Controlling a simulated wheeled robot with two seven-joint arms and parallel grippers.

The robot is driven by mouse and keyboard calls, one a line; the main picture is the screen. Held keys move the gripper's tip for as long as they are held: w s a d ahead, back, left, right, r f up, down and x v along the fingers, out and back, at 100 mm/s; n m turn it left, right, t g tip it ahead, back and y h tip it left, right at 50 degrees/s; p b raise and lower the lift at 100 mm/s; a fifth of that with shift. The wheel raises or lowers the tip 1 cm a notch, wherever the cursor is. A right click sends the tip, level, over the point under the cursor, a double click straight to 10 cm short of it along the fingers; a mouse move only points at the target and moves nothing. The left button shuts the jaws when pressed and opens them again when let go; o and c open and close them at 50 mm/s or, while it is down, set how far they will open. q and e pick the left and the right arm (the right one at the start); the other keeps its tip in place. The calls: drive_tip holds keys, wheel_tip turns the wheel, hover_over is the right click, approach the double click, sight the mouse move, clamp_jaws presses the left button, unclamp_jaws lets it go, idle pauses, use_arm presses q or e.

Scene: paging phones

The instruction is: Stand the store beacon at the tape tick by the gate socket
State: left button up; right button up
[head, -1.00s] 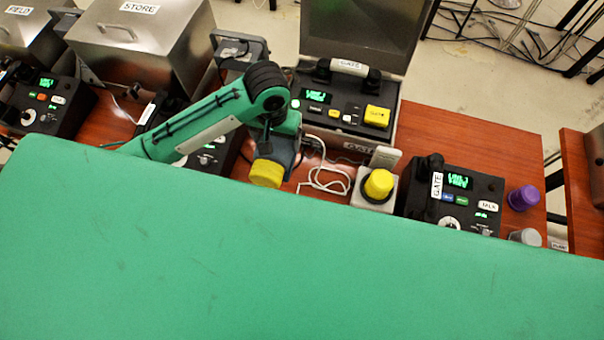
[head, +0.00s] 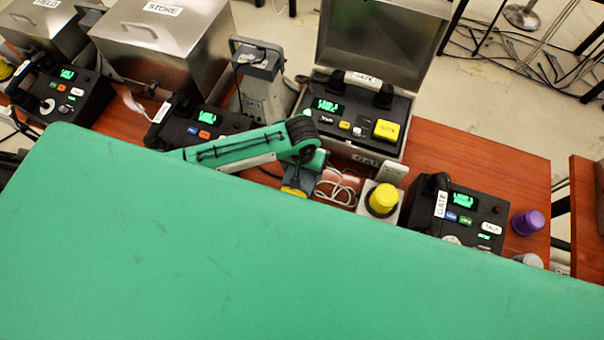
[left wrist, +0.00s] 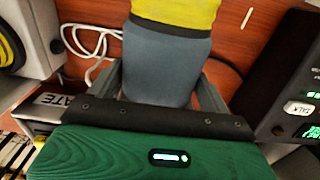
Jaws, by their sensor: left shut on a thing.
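My left gripper (head: 297,180) is shut on a beacon with a yellow part (head: 293,191). In the left wrist view, this beacon (left wrist: 168,65) has a yellow part, a black band and a grey body between my fingers; I cannot see whether its end touches the table. The pale gate socket (head: 400,217) bears a yellow beacon (head: 383,198), to the right of my gripper. A short pale strip (left wrist: 247,18) lies on the wood in the left wrist view; I cannot tell if it is the tape tick. My right gripper is not in view.
The open gate case (head: 368,152) stands behind my gripper. A gate phone (head: 470,212) and a purple cap (head: 528,222) are at the right. A store phone (head: 185,135) is at the left. White cable (head: 335,188) lies between gripper and socket. The near table edge is hidden.

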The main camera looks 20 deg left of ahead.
use_arm(q)
drive_tip(key=shift+f, duration=2.25)
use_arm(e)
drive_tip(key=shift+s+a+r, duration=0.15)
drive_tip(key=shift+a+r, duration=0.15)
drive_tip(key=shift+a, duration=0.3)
use_arm(q)
drive_tip(key=o, duration=1.6)
drive_tip(key=shift+f, duration=0.1)
drive_tip(key=shift+o, duration=0.2)
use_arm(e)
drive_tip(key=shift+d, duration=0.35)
